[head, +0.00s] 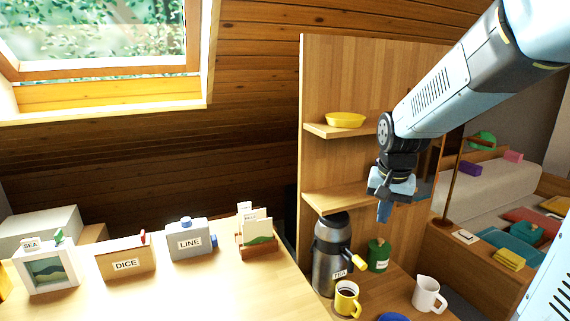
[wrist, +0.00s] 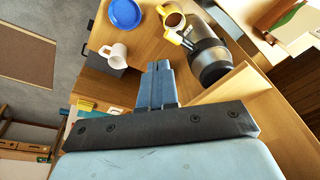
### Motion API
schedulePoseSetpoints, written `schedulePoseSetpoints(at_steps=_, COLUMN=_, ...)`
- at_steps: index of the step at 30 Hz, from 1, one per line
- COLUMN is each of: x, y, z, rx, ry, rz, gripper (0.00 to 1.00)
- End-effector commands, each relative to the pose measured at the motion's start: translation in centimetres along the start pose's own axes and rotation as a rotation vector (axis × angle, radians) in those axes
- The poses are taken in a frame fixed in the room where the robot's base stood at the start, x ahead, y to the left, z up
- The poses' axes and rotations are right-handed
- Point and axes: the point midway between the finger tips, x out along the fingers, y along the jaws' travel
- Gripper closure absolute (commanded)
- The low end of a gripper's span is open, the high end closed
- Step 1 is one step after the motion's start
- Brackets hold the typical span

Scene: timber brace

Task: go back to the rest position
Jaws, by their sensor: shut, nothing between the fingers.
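My gripper (head: 384,212) hangs from my arm at the right of the head view, pointing down. It is in the air in front of the wooden shelf unit, above the tea corner. In the wrist view my gripper (wrist: 155,68) has its blue fingers together, with nothing between them. Below it stand the dark TEA flask (head: 330,255), a yellow mug (head: 346,300) with dark drink, and a white jug (head: 427,294). The gripper touches none of them in view.
A yellow bowl (head: 346,119) sits on the upper shelf (head: 325,131). A green canister (head: 378,256) stands right of the flask. A blue plate (wrist: 125,12) lies near the jug. The SEA, DICE and LINE boxes and a card holder (head: 256,250) stand on the left table (head: 190,290).

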Motion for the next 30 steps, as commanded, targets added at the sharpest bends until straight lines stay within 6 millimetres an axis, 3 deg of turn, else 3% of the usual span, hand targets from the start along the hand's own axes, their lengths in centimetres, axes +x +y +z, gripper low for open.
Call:
schedulePoseSetpoints(at_steps=6, x=-4.3, y=1.4, z=3.2, rx=-0.099, ry=0.078, rz=-0.027, gripper=1.0)
schedulePoseSetpoints(at_steps=15, x=-8.6, y=3.6, z=7.9, rx=-0.239, ry=0.181, rz=-0.055, gripper=1.0)
schedulePoseSetpoints(at_steps=24, x=-11.0, y=5.5, z=12.2, rx=-0.356, ry=0.268, rz=-0.072, gripper=1.0)
schedulePoseSetpoints(at_steps=30, x=-11.4, y=6.0, z=13.2, rx=-0.387, ry=0.289, rz=-0.075, gripper=1.0)
